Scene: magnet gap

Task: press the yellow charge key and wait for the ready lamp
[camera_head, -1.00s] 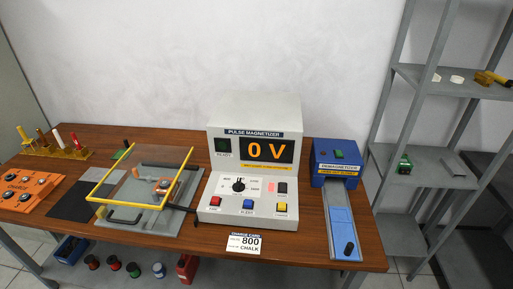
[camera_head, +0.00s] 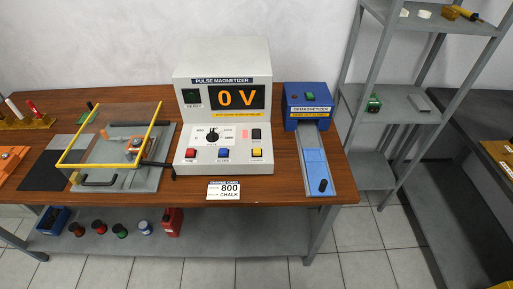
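The pulse magnetizer (camera_head: 222,120) is a pale console on the wooden table. Its display (camera_head: 238,97) reads "0 V" in orange. The yellow charge key (camera_head: 257,153) is at the right end of the key row on its sloped front, beside a blue key (camera_head: 223,154) and a red key (camera_head: 190,154). The ready lamp (camera_head: 192,96) at the display's left is dark green and looks unlit. A card (camera_head: 223,190) reading 800 and CHALK lies at the console's front edge. Neither of my grippers is in view.
A frame with a yellow-edged clear cover (camera_head: 110,138) stands left of the console. The blue demagnetizer (camera_head: 308,108) with its slide (camera_head: 316,170) stands to the right. Grey shelving (camera_head: 385,112) is further right. Several small items sit on the lower shelf (camera_head: 250,235).

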